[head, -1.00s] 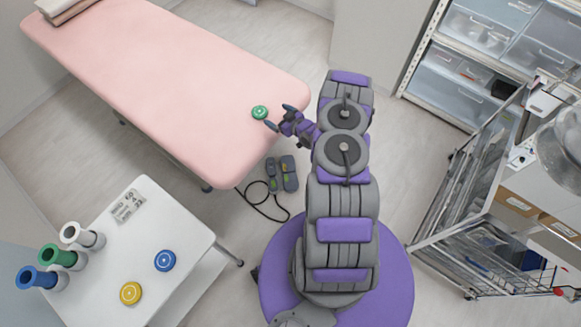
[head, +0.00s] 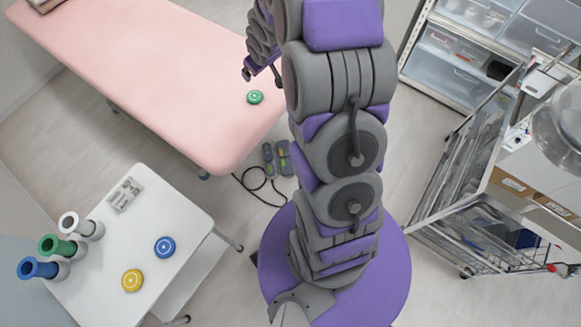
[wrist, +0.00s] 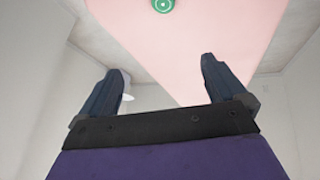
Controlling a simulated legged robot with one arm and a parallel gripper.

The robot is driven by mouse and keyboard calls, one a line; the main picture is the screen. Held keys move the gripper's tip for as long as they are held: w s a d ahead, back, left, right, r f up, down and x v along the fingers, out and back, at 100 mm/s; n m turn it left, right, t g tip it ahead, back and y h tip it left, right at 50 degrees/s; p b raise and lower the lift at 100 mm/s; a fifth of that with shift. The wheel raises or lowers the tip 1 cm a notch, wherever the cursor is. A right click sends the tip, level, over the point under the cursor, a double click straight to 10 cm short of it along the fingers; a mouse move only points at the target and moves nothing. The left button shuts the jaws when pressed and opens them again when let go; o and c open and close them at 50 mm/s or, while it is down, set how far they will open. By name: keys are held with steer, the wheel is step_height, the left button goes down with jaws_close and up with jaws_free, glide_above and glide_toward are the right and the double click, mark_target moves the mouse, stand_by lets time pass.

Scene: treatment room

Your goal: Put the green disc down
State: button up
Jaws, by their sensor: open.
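The green disc (head: 255,97) lies flat on the pink treatment bed (head: 150,75), near its right edge. It also shows in the wrist view (wrist: 163,5) at the top edge, beyond the fingertips and partly cut off. My gripper (head: 263,74) is near the disc and apart from it, up and to its right in the head view. In the wrist view my gripper (wrist: 163,75) has its two dark fingers spread wide with nothing between them.
A white side table (head: 188,205) at lower left holds a yellow disc (head: 132,280), a blue disc (head: 165,247), a label card (head: 125,194) and white, green and blue tubes. A hand control (head: 277,158) lies below the bed. A wire cart (head: 470,190) stands at right.

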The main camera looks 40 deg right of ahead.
steer(key=s+a+r+g, duration=0.2)
steer(key=s+a+r, duration=0.3)
steer(key=s, duration=0.8)
steer(key=s+a+r+m+g, duration=0.1)
steer(key=s+a+r+g, duration=0.2)
steer(key=s, duration=1)
steer(key=s+a+r+m+g+y, duration=0.1)
steer(key=s+a+r+g, duration=0.1)
steer(key=s+a+r, duration=0.6)
steer(key=s, duration=0.5)
steer(key=shift+s+a+r+g, duration=0.2)
steer(key=shift+s+r+g, duration=0.1)
steer(key=shift+r, duration=0.1)
